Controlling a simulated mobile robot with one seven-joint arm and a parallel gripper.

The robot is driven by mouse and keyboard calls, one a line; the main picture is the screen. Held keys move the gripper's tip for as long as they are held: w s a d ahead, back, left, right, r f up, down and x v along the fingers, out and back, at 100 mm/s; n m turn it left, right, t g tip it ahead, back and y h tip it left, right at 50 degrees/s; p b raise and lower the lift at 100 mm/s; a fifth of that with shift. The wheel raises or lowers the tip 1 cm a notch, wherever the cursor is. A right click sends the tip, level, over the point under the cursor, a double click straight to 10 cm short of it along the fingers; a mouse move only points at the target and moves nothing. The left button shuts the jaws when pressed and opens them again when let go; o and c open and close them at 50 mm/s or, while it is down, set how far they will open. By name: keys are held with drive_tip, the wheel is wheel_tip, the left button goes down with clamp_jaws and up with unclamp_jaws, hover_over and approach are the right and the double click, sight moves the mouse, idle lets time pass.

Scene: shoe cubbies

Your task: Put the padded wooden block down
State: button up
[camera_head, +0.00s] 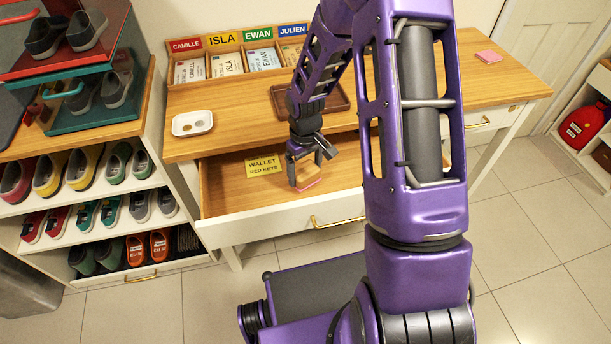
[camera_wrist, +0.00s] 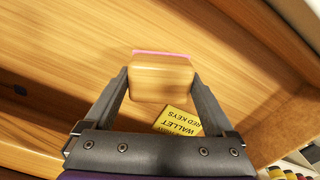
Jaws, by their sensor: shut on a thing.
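The padded wooden block (camera_wrist: 160,80) is light wood with a pink pad on one face. In the wrist view it sits between the two fingers of my gripper (camera_wrist: 160,88), which is shut on it. In the head view the block (camera_head: 307,177) is at my gripper (camera_head: 308,172), inside the open drawer (camera_head: 225,197) of the wooden desk. The pink face shows at its lower edge. I cannot tell whether the block touches the drawer floor.
A yellow card reading "WALLET RED KEYS" (camera_head: 264,164) lies in the drawer, left of the block. A white dish (camera_head: 192,123) and a brown tray (camera_head: 338,98) are on the desktop. A pink pad (camera_head: 489,57) lies far right. A shoe shelf (camera_head: 110,205) stands left.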

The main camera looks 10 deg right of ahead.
sight(305, 169)
drive_tip(key=shift+f, duration=1.1)
drive_tip(key=shift+f+b, duration=0.25)
drive_tip(key=shift+b, duration=0.05)
drive_tip(key=o, duration=1.1)
drive_tip(key=shift+r, duration=0.1)
wheel_tip(305, 169, up, 12)
drive_tip(key=p, duration=0.2)
drive_tip(key=shift+r+p, duration=0.2)
drive_tip(key=shift+p, duration=0.15)
